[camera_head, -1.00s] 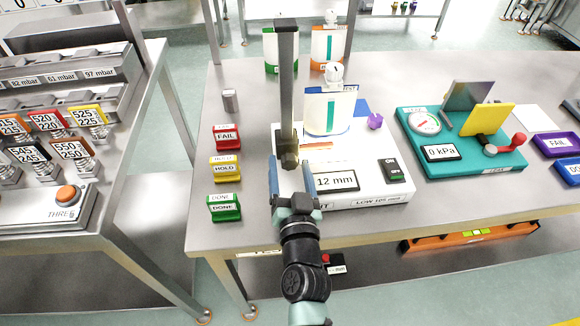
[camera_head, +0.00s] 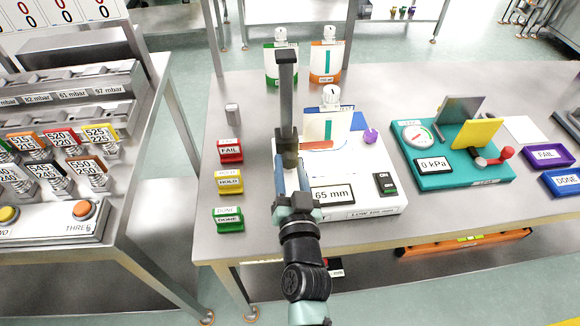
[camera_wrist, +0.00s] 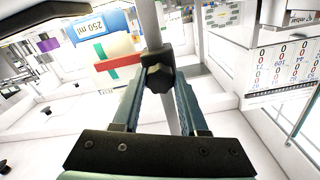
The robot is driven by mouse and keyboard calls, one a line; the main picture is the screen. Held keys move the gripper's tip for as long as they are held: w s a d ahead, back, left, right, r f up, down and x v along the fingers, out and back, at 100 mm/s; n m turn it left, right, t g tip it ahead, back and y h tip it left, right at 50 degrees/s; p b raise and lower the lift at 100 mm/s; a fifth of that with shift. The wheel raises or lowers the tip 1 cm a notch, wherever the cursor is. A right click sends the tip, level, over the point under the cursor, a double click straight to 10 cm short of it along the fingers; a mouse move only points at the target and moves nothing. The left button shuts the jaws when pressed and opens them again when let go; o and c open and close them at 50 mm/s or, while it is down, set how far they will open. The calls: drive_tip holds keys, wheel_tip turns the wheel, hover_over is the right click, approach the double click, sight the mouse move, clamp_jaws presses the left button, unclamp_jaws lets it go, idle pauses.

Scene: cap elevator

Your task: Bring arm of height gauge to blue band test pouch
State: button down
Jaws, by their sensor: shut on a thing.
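The height gauge has a dark upright column (camera_head: 287,100) on a white base (camera_head: 370,208), with a display (camera_head: 332,194) that appears to read 65 mm. Its orange-red arm (camera_head: 317,145) reaches right from the dark slider, across the lower front of the blue band test pouch (camera_head: 340,126). The pouch is pale with a teal stripe and stands upright on the base. In the wrist view the arm (camera_wrist: 126,61) overlaps the pouch (camera_wrist: 93,49); I cannot tell if they touch. My gripper (camera_head: 291,165) is shut on the slider's dark knob (camera_wrist: 157,78).
Green-band (camera_head: 281,62) and orange-band (camera_head: 327,62) pouches stand behind. FAIL (camera_head: 229,151), HOLD (camera_head: 228,182) and DONE (camera_head: 228,219) blocks lie left of the gauge. A teal pressure station (camera_head: 465,180) is to the right. A purple knob (camera_head: 370,136) is beside the pouch.

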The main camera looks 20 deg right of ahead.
wheel_tip(320, 180, up, 5)
drive_tip(key=p, duration=0.3)
drive_tip(key=shift+c, duration=2.2)
unclamp_jaws()
drive_tip(key=shift+f, duration=0.1)
drive_tip(key=shift+s, duration=0.1)
drive_tip(key=shift+s+a+f, duration=0.1)
drive_tip(key=shift+s, duration=0.2)
drive_tip(key=b+v, duration=0.2)
drive_tip(key=v, duration=1)
drive_tip(key=shift+r, duration=0.2)
